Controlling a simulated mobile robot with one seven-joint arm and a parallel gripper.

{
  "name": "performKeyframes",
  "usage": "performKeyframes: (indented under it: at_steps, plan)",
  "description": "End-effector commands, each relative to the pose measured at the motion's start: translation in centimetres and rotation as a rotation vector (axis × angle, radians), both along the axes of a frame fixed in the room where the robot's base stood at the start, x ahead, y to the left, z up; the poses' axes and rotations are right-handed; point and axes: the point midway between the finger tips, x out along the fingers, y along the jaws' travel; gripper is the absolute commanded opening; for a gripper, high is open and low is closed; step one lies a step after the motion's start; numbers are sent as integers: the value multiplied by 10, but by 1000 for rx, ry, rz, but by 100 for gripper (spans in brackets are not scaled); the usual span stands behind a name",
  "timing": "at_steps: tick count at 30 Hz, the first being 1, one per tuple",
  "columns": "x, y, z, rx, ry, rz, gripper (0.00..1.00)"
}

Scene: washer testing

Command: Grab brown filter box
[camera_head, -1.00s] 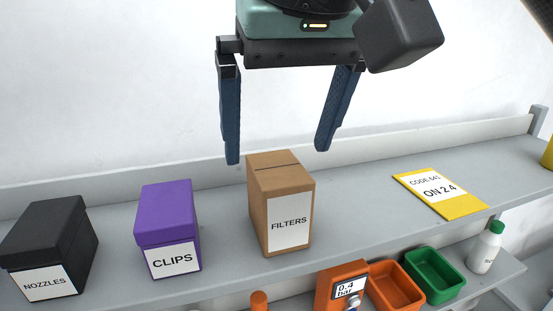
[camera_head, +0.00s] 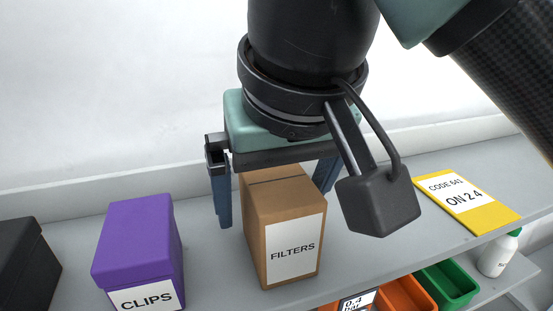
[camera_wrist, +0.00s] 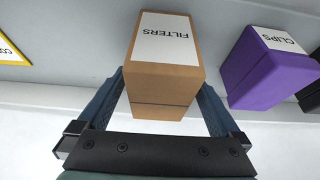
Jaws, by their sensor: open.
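The brown filter box (camera_head: 284,232) stands upright on the grey shelf, with a white FILTERS label on its front. My gripper (camera_head: 272,205) is open, with one blue finger at the box's left side and the other at its right, behind the box's rear part. In the wrist view the brown box (camera_wrist: 165,65) lies between the two spread fingers of my gripper (camera_wrist: 162,98). The fingers are beside its far end, and I cannot tell if either touches it. The right finger is partly hidden in the head view.
A purple CLIPS box (camera_head: 140,250) stands left of the brown box, with a black box (camera_head: 25,262) beyond it. A yellow card (camera_head: 466,203) lies on the shelf (camera_head: 390,235) at right. Orange (camera_head: 405,292) and green (camera_head: 447,285) bins and a white bottle (camera_head: 497,255) sit below.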

Motion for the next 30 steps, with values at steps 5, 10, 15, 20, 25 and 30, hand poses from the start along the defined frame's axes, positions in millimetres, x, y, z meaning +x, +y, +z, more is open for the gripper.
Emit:
performKeyframes:
  at_steps: [5,10,15,20,25,30]
  plan:
    - [0,0,1,0,-1,0,77]
    - [0,0,1,0,0,0,46]
    - [0,0,0,0,1,0,15]
    - [0,0,0,-1,2,1,6]
    - [0,0,1,-2,2,1,6]
    - [1,0,12,-2,-2,0,6]
